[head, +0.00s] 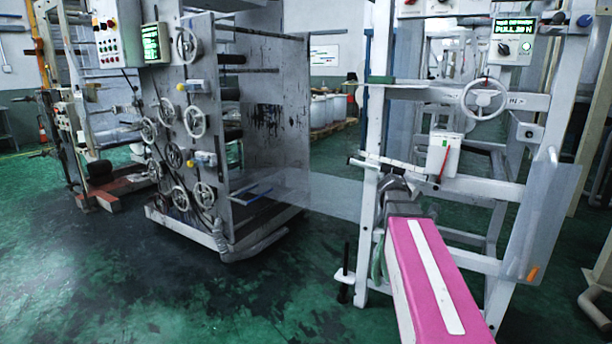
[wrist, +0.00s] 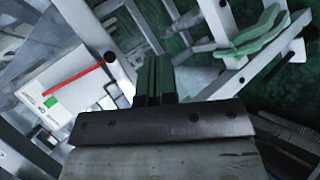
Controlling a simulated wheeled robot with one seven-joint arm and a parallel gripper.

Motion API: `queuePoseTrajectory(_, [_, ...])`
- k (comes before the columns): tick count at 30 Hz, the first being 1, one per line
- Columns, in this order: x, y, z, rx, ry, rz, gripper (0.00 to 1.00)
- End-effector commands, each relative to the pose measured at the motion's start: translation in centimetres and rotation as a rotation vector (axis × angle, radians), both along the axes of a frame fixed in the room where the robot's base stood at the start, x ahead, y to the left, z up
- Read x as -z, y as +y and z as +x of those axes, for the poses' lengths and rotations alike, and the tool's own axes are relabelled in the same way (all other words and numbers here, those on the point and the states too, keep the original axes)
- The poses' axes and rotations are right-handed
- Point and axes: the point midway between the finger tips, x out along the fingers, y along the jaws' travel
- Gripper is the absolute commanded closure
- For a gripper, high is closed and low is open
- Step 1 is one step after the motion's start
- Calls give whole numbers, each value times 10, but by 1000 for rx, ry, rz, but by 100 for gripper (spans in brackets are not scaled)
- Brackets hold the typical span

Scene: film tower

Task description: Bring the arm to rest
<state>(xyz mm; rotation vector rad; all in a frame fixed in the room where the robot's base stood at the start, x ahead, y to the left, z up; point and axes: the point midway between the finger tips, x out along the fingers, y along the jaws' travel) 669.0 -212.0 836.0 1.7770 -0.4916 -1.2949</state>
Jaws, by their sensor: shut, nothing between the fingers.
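My gripper (wrist: 153,66) shows in the wrist view as two dark green fingers side by side, shut and empty. They extend beyond a dark, bolted bracket at the bottom of that view. In the head view my pink arm reaches in from the bottom right towards the white machine frame (head: 367,215). The grey wrist end is in front of that frame, and the fingertips cannot be made out there. I cannot tell how far the fingers are from the frame.
A white box with a red strip (wrist: 60,92) lies left of the fingers in the wrist view. A green cloth-like item (wrist: 262,38) hangs on a bar at right. A grey roller tower with handwheels (head: 270,120) stands left; green floor (head: 100,280) is open in front.

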Motion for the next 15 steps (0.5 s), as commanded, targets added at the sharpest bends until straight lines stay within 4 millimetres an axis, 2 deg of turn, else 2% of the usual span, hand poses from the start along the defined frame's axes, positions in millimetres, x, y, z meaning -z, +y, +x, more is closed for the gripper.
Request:
queuePoseTrajectory(1, [27, 15, -13, 9, 14, 68, 100])
queuePoseTrajectory(6, [107, 64, -50, 62, 59, 310, 100])
queuePoseTrajectory(12, [186, 126, -105, 155, 136, 579, 100])
queuePoseTrajectory(15, [216, 155, -134, 211, 181, 699, 100])
